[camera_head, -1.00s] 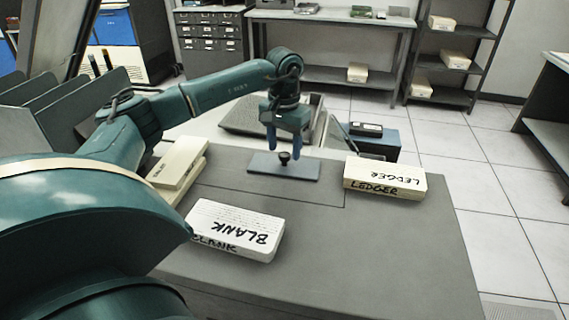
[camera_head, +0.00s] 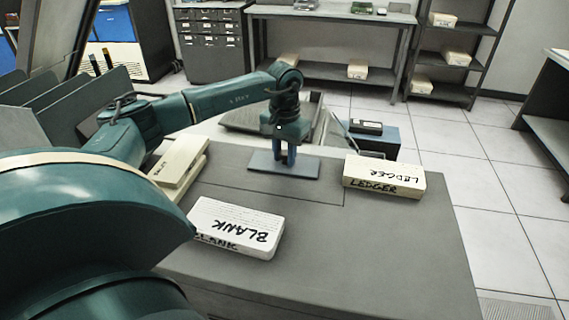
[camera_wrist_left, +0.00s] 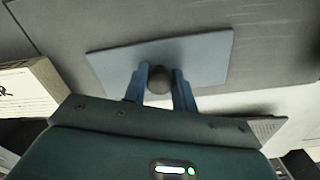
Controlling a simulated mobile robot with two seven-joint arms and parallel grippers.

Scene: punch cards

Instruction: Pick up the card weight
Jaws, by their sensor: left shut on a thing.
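The card weight is a flat blue-grey plate (camera_head: 310,167) with a dark round knob on top. It lies flat toward the back of the grey desk in the head view. My left gripper (camera_head: 286,157) reaches down over the middle of the plate and hides the knob there. In the left wrist view the blue fingers (camera_wrist_left: 160,85) stand on either side of the dark knob (camera_wrist_left: 159,79), shut on it, with the plate (camera_wrist_left: 195,58) beyond. The plate appears to rest on the desk. My right gripper does not show.
A card block marked BLANK (camera_head: 238,226) lies at the desk's front, and one marked LEDGER (camera_head: 384,176) at the right. Another stack of cards (camera_head: 178,163) sits left of the weight. The grey desk top (camera_head: 370,250) is clear at front right.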

